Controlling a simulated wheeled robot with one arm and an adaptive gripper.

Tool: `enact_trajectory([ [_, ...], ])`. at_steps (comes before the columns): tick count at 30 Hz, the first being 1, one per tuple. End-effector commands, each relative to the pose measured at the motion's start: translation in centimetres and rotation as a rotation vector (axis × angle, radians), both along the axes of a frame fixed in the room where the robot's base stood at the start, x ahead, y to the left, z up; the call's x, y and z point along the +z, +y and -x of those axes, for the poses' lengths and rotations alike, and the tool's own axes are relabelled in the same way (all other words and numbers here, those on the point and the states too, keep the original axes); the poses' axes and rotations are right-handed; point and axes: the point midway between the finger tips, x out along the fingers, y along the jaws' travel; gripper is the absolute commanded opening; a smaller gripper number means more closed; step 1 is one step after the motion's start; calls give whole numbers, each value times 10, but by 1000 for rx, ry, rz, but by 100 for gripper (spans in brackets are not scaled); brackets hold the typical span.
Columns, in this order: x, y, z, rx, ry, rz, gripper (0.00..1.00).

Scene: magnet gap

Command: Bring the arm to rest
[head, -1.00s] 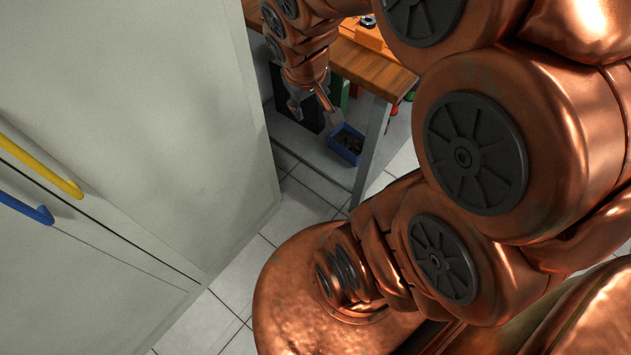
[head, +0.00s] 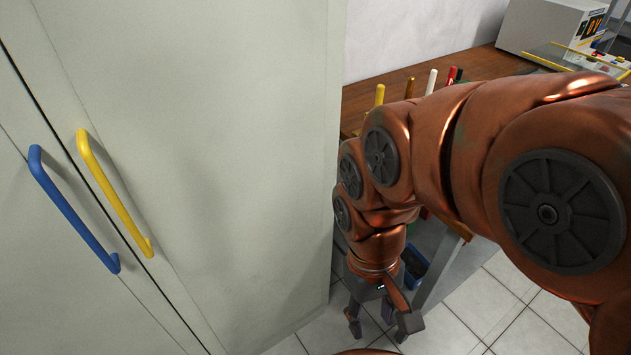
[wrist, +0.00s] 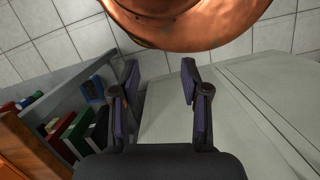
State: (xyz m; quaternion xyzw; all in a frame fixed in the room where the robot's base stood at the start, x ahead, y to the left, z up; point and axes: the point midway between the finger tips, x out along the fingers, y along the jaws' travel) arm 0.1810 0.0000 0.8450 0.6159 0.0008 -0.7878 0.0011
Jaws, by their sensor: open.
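My copper-coloured arm reaches in from the right in the head view and bends down at the front of the wooden bench. My gripper (head: 381,326) hangs below it, pointing down, with its fingers apart and nothing between them. It also shows in the wrist view (wrist: 156,88), where the two dark fingers stand apart and empty. Part of my copper body fills the top of the wrist view. The gripper is beside the pale cabinet (head: 230,150) and in front of the bench leg.
The cabinet has a blue handle (head: 72,208) and a yellow handle (head: 113,190). The bench (head: 440,68) carries upright coloured sticks and a white box (head: 548,27). A blue bin (head: 414,262) sits beneath it. In the wrist view, books (wrist: 75,132) stand under the bench. Tiled floor (head: 490,305) is clear.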

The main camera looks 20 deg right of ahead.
Motion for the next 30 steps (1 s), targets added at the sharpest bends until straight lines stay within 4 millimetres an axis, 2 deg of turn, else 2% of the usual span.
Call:
enact_trajectory([
  [5, 1, 0, 0, 0, 0, 0, 46],
  [6, 12, 0, 0, 0, -4, 0, 46],
  [14, 60, 0, -4, -1, -28, 0, 46],
  [21, 120, 0, -7, -2, -62, 0, 46],
  [24, 140, 0, -9, -2, -75, 0, 46],
  [27, 150, 0, -10, -2, -83, -1, 46],
  [30, 152, 0, -10, -2, -86, -1, 46],
])
